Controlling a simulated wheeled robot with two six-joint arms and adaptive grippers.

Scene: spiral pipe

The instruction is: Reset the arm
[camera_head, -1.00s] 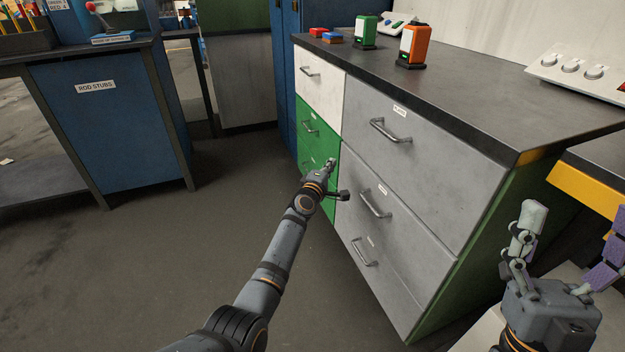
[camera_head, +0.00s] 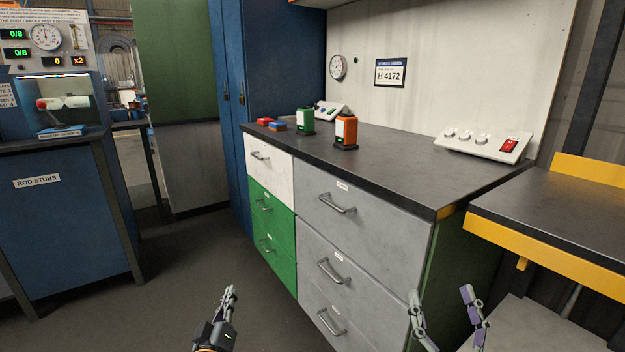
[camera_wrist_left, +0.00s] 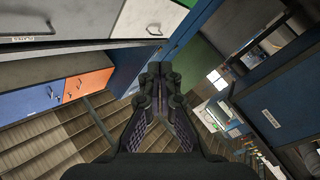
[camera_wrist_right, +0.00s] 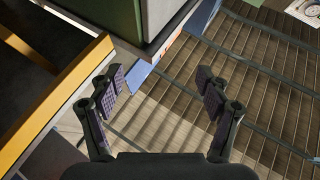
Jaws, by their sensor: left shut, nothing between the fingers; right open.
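My left gripper (camera_head: 229,296) is low in the head view, left of the drawer cabinet, pointing up and away. It is shut and empty; its fingers also meet in the left wrist view (camera_wrist_left: 160,78). My right gripper (camera_head: 442,297) is at the bottom right of the head view, in front of the cabinet's right end. Its fingers stand apart with nothing between them, as the right wrist view (camera_wrist_right: 160,85) also shows. Neither gripper touches anything that I can see.
The cabinet has grey drawers (camera_head: 365,220), green drawers (camera_head: 272,225) and a white drawer (camera_head: 268,158). Its top holds a green device (camera_head: 305,121), an orange device (camera_head: 346,131) and a switch panel (camera_head: 484,143). A yellow-edged bench (camera_head: 560,235) stands right, a blue rod stubs bench (camera_head: 70,225) left.

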